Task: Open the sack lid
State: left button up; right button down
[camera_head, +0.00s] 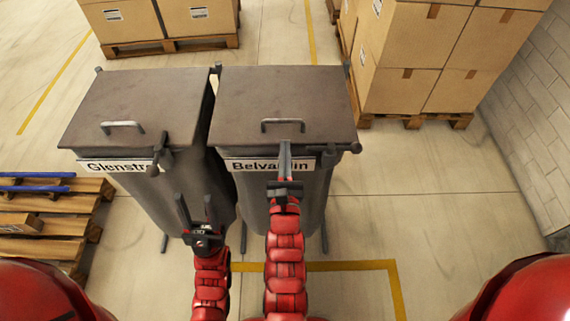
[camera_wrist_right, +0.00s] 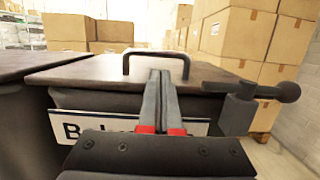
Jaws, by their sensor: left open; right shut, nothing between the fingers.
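Two dark grey sack holders stand side by side, each with a flat brown lid and a metal handle. The left lid (camera_head: 135,95) is shut above a label starting "Glenstr". The right lid (camera_head: 290,100) is shut above a label (camera_head: 245,165) starting "Belva", partly hidden by my gripper. My right gripper (camera_head: 285,150) is shut and empty, pointing at the right lid's front edge, just below its handle (camera_head: 282,122). In the right wrist view the fingertips (camera_wrist_right: 160,76) appear just in front of the handle (camera_wrist_right: 156,53); contact cannot be told. My left gripper (camera_head: 196,205) is open and empty before the left holder.
Stacked cartons on a pallet (camera_head: 415,60) stand at the back right, more cartons (camera_head: 165,20) at the back left. Wooden pallets (camera_head: 45,235) lie at the left. A dark knob (camera_head: 355,147) sits at the right lid's front corner. The floor to the right is clear.

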aim_at(285, 137)
jog(key=shift+w+r, duration=0.2)
jog(key=shift+w, duration=0.8)
jog(key=shift+w+r, duration=0.15)
jog(key=shift+w, duration=0.8)
